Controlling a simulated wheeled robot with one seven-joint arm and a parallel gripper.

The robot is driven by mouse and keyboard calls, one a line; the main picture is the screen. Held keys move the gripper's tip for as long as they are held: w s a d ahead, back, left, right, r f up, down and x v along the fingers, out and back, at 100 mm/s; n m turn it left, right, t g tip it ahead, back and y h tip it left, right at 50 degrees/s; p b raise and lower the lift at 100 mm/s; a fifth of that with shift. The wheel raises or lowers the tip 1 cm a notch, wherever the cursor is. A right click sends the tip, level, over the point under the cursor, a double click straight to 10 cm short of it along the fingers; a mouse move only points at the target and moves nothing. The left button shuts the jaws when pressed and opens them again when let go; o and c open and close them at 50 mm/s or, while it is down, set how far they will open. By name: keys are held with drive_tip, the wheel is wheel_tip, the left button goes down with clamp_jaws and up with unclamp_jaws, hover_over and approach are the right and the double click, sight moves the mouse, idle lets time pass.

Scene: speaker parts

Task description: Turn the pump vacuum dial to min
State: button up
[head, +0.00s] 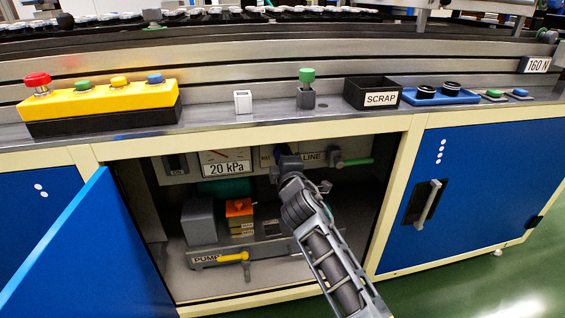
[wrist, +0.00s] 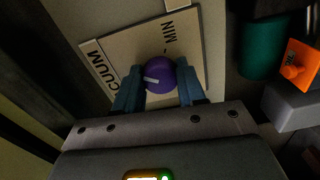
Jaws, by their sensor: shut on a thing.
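The purple vacuum dial (wrist: 160,76) sits on a pale plate (wrist: 118,48) lettered VACUUM and MIN. Its short white mark lies on the left half of the knob in the wrist view, while the MIN lettering (wrist: 170,37) is above the knob. My gripper (wrist: 160,71) is shut on the dial, with one blue finger on each side.
The open blue door (head: 90,255) stands at left, and the cabinet frame edges the opening. Below are the base labelled PUMP (head: 207,260) with a yellow lever (head: 233,257), a grey box (head: 199,222) and an orange block (head: 239,208). A green-handled valve (head: 352,162) is right of my gripper.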

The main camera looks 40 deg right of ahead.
drive_tip(key=shift+a+f+m+b, duration=0.15)
drive_tip(key=shift+m+b, duration=2.6)
drive_tip(key=shift+m, duration=1.6)
drive_tip(key=shift+d+f+m+b, duration=0.15)
drive_tip(key=shift+m+b, duration=2.55)
drive_tip(key=shift+m, duration=1.65)
drive_tip(key=shift+a, duration=0.1)
drive_tip(key=o, duration=1.1)
drive_tip(key=shift+w+r, duration=0.1)
drive_tip(key=shift+c, duration=0.2)
drive_tip(key=p+v, duration=0.1)
drive_tip(key=v, duration=0.6)
drive_tip(key=shift+s+a, duration=0.25)
drive_tip(key=shift+s, duration=0.1)
